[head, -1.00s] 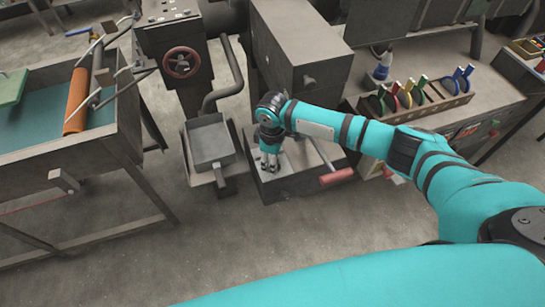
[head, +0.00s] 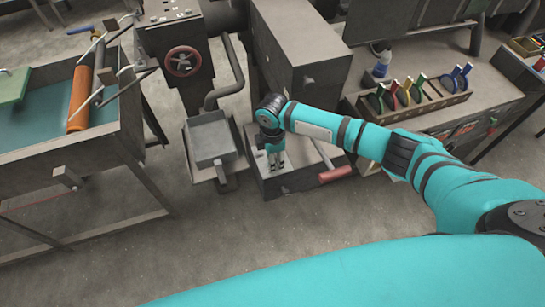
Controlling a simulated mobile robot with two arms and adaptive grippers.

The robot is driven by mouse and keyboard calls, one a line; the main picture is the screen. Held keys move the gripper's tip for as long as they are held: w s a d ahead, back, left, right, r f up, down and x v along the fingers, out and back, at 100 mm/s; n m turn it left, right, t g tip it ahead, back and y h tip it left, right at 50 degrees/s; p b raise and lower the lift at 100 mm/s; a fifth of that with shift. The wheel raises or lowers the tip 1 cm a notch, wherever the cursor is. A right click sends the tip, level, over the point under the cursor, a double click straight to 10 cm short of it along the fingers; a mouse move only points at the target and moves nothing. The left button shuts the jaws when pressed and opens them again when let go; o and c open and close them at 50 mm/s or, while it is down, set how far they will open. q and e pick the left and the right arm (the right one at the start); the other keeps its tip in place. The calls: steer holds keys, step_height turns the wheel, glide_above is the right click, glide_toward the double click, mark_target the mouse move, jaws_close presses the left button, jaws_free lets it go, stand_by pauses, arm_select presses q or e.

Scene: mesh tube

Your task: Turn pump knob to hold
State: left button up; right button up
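My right gripper (head: 276,165) points down over the pale top plate of a low dark box (head: 292,182), which I take to be the pump. Its fingertips are at or just above the plate. They look close together, but the view is too small to tell whether they are open or shut. The pump knob cannot be made out; the gripper may hide it. A red-handled lever (head: 335,174) sticks out at the box's right side, apart from the fingers. My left gripper is not in view.
A grey square pan (head: 210,141) stands just left of the box. A tall grey cabinet (head: 297,45) rises behind it. A machine with a red handwheel (head: 182,61) stands at the upper left. A tool rack (head: 425,103) sits on the right bench. Floor in front is clear.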

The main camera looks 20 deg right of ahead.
steer(key=shift+r, duration=0.1)
stand_by(0.3)
steer(key=o, duration=1.2)
steer(key=shift+c, duration=0.2)
step_height(320, 180, up, 12)
